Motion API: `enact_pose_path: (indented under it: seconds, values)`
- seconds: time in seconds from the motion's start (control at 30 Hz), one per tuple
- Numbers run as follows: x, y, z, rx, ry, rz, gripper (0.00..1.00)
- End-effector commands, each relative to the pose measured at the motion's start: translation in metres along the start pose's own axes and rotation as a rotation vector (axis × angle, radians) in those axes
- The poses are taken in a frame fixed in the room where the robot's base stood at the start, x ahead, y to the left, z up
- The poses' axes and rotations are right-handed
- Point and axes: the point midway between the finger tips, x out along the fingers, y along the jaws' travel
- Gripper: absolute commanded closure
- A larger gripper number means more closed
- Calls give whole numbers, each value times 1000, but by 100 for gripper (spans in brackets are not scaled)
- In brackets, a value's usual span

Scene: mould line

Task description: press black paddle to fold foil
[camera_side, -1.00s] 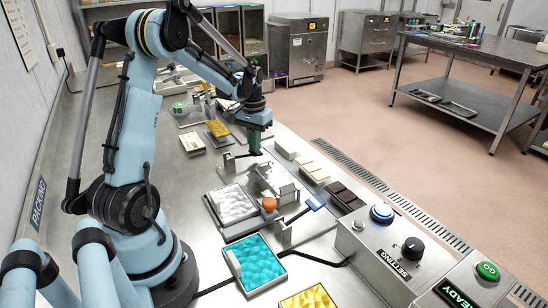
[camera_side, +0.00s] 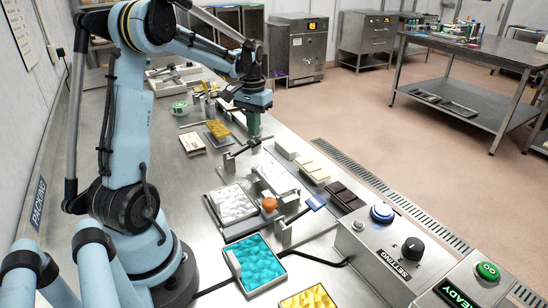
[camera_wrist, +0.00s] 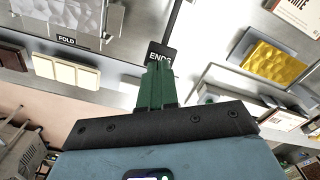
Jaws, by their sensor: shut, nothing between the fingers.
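My gripper (camera_side: 253,137) has green fingers, shut and empty, pointing down just above the black paddle (camera_side: 256,143) of a small lever. The paddle's arm slopes up towards the gripper. In the wrist view, my gripper (camera_wrist: 158,68) has its tips at the black paddle (camera_wrist: 163,52), which is marked ENDS. I cannot tell whether they touch. The metal folding fixture (camera_side: 272,178) stands in front, with a blue paddle (camera_side: 315,202) and an orange knob (camera_side: 269,204). Silver foil (camera_side: 233,203) lies in a tray beside it. The foil's exact fold state is too small to tell.
Pale bars (camera_side: 313,170) and dark bars (camera_side: 347,196) lie right of the fixture. Gold foil (camera_side: 218,128) is behind left. Teal foil (camera_side: 255,262) and yellow foil (camera_side: 307,299) sit in front. A control box (camera_side: 385,238) stands front right.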

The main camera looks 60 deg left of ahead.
Motion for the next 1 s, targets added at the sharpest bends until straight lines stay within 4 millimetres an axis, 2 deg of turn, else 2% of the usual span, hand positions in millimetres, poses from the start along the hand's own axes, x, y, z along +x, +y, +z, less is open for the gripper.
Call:
enact_pose_path:
  seconds: [0.6,1.0]
  values:
    - [-33,0,0,0,-1,0,100]
    - [-38,0,0,0,0,0,100]
